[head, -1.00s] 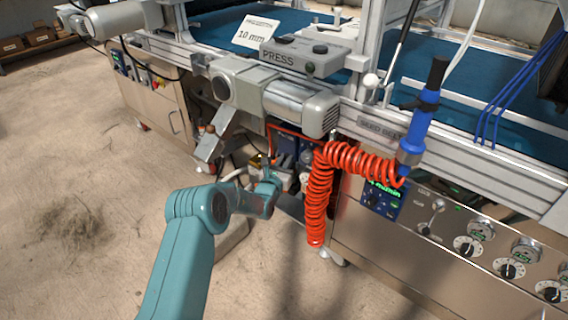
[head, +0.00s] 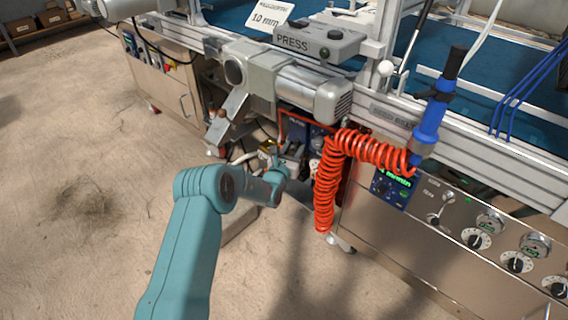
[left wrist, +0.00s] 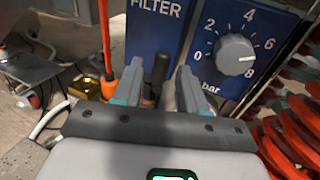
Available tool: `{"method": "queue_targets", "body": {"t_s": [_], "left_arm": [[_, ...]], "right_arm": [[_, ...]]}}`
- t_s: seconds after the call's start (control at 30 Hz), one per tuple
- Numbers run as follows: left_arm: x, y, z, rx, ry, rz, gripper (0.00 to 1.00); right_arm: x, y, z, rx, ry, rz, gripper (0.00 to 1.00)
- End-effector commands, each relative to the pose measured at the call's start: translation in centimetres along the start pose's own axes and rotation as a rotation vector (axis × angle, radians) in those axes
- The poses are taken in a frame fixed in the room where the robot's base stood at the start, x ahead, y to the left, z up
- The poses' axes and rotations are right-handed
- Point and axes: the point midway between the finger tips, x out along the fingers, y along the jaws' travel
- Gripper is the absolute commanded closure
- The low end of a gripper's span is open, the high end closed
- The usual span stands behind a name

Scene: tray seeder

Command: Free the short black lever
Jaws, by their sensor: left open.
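A short black lever (left wrist: 158,70) stands upright in the left wrist view, in front of the blue filter panel. It shows between the two fingers of my left gripper (left wrist: 157,84), which is open, with gaps on both sides. I cannot tell whether the lever is as near as the fingertips, and its lower end is hidden. An orange cord or hose (left wrist: 104,38) hangs just left of the left finger. In the head view my left gripper (head: 290,156) is low under the machine's side, where the lever cannot be made out. My right gripper is not in view.
A pressure dial (left wrist: 234,54) is right of the fingers. A coiled red hose (head: 326,195) hangs close by on the right. A brass-coloured part (left wrist: 86,88) and white tubing (left wrist: 50,117) lie left. The motor (head: 300,92) overhangs the spot. Open floor (head: 80,230) lies left.

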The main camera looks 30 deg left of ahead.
Motion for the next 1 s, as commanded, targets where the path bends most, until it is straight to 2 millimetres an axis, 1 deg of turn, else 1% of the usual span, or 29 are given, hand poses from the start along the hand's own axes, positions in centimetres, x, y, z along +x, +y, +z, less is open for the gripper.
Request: {"method": "queue_targets", "body": {"t_s": [0.03, 0.17, 0.3, 0.4, 0.53, 0.6, 0.7, 0.83, 1.0], "left_arm": [[-0.8, 0.1, 0.4, -0.001, 0.003, 0.000, 0.58], [-3.9, 0.1, 0.6, -0.002, 0.005, 0.002, 0.58], [-7.7, 0.1, 0.5, -0.002, 0.006, 0.001, 0.58], [-10.2, 0.1, 0.5, -0.003, 0.005, 0.002, 0.58], [-12.8, 0.1, 0.3, -0.002, 0.003, 0.001, 0.58], [-13.8, 0.1, 0.2, -0.002, 0.003, 0.002, 0.58], [-14.6, 0.1, 0.2, -0.001, 0.001, 0.000, 0.58], [-15.0, 0.1, 0.1, 0.000, 0.000, 0.000, 0.58], [-15.0, 0.1, 0.1, 0.000, 0.000, 0.000, 0.58]], "right_arm": [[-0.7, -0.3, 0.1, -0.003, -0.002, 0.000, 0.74], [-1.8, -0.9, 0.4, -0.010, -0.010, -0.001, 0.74], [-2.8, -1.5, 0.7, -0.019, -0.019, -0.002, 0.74], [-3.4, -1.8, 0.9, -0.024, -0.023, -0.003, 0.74], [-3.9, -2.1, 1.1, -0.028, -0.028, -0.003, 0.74], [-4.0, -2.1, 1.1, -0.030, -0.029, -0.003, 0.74], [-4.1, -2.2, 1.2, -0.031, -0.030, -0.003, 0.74], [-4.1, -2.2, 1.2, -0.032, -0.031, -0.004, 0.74], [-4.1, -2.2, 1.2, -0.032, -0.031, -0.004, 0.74]]}}
